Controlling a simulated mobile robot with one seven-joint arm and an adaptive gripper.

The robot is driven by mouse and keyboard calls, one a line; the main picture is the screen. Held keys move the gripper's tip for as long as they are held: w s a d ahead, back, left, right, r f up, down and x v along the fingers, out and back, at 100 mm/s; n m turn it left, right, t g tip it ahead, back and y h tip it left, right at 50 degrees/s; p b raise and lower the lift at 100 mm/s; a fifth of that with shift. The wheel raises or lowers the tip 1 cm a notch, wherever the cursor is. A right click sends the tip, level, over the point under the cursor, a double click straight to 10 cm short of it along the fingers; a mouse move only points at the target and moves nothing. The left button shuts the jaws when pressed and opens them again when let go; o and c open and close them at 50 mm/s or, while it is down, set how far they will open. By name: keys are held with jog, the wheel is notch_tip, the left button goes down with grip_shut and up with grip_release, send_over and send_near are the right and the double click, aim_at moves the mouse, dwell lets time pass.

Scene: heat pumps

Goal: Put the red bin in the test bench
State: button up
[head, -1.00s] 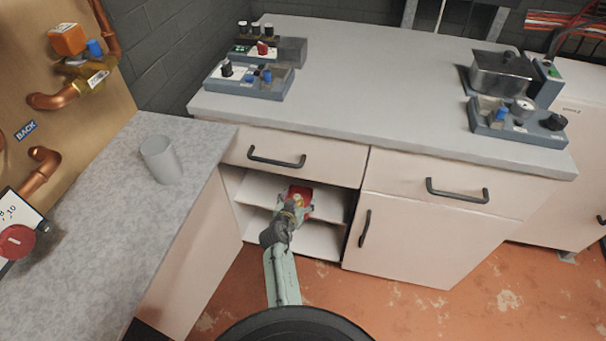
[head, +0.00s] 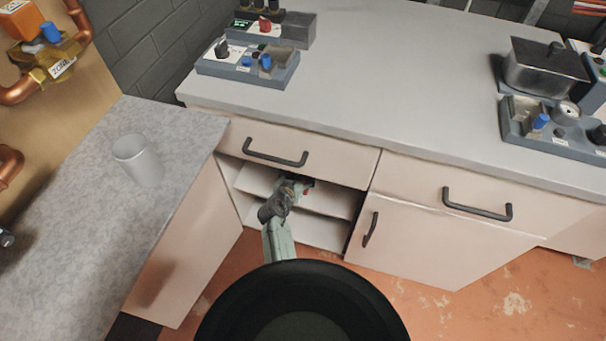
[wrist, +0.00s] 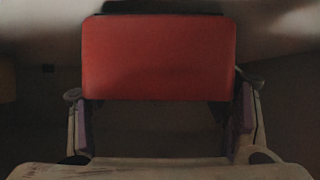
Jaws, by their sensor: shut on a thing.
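The red bin (wrist: 160,55) fills the upper middle of the wrist view, between the two fingers of my gripper (wrist: 160,102). My gripper is shut on it. In the head view my gripper (head: 299,186) reaches into the open shelf compartment under the left drawer. I cannot tell whether the bin touches the shelf. The test bench (head: 375,85) is the long cabinet with the grey top.
The shelf (head: 328,205) and the drawer front (head: 310,143) with its black handle bound the opening. A closed door (head: 420,240) is to its right. A grey cup (head: 138,160) stands on the left counter. Devices and a pot (head: 545,68) stand on the bench top, whose middle is clear.

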jog(key=shift+w+d+f, duration=0.1)
jog(key=shift+f, duration=0.05)
jog(key=o, duration=0.9)
jog(key=shift+f, duration=0.2)
jog(key=o, duration=0.5)
jog(key=shift+r, duration=0.1)
jog(key=shift+r, duration=0.1)
